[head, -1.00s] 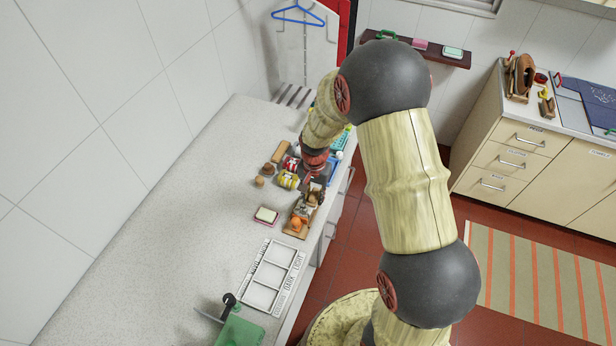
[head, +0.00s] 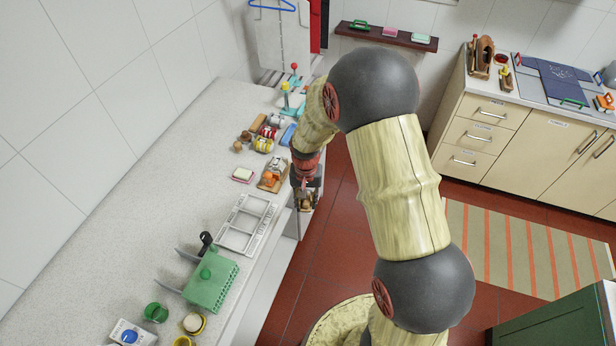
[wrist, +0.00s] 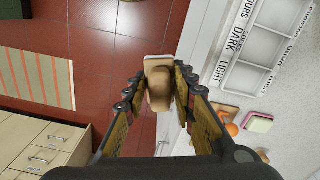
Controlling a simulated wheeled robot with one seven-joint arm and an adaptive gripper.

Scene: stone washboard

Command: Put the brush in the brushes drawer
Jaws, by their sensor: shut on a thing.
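My gripper (wrist: 157,88) is shut on a brush (wrist: 160,75) with a light brown wooden body and a pale end, held between both fingers in the wrist view. In the head view my gripper (head: 304,188) hangs just past the counter's front edge, with the brown brush (head: 307,201) below it, partly hidden by the fingers. A cream cabinet at the right has a stack of drawers (head: 482,133), all shut, with small labels too blurred to read. These drawers also show in the wrist view (wrist: 46,139).
The speckled counter (head: 165,190) holds a white labelled sorting tray (head: 240,240), a green box (head: 210,284), a soap dish (head: 242,175) and several small items. Red floor (head: 335,220) and a striped rug (head: 500,250) lie open between counter and cabinet. A green cabinet (head: 560,325) stands lower right.

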